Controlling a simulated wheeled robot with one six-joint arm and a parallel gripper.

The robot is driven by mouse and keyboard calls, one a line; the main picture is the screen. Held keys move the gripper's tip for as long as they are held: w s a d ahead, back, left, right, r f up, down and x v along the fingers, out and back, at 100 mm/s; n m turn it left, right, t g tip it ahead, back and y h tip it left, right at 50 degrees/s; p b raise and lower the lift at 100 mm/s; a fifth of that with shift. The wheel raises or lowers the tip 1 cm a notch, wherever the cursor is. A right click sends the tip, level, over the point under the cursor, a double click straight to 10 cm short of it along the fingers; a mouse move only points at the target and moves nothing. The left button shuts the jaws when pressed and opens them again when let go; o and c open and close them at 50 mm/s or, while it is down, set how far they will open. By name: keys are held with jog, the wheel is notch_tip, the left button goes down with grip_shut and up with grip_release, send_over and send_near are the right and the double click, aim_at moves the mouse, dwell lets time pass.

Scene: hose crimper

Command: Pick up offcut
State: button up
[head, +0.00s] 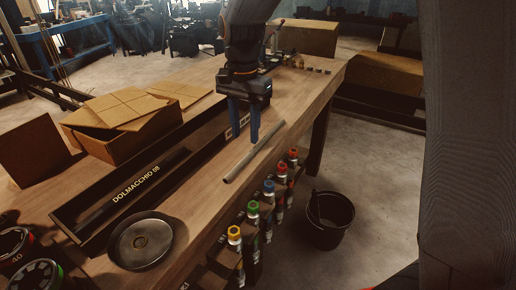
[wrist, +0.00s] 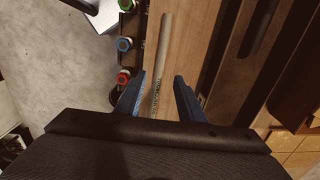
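The offcut is a thin grey rod (head: 254,151) that lies on the wooden bench top near its front edge. In the wrist view the rod (wrist: 161,65) runs lengthwise between the two blue fingers, nearer the left one, with printing along its near part. My gripper (head: 243,138) points down above the bench beside the rod. Its blue fingers are spread apart with nothing held between them, and the wrist view shows the same gap (wrist: 160,92). I cannot tell the exact height of the fingertips above the bench.
A long dark tray marked DOLMACCHIO 08 (head: 83,226) lies behind the rod. A round metal dish (head: 121,256) sits at the near left, and an open cardboard box (head: 122,147) stands beyond the tray. Several colour-capped fittings (head: 268,187) line the bench edge. A black bucket (head: 325,237) stands on the floor.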

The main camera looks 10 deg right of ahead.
aim_at(246, 158)
jog(key=shift+s+a+f+p, duration=0.1)
jog(key=shift+f+p, duration=0.55)
jog(key=shift+f, duration=1.25)
jog(key=shift+s+f+p, duration=0.1)
jog(key=shift+f+p, duration=0.5)
jog(key=shift+f, duration=1.3)
grip_shut()
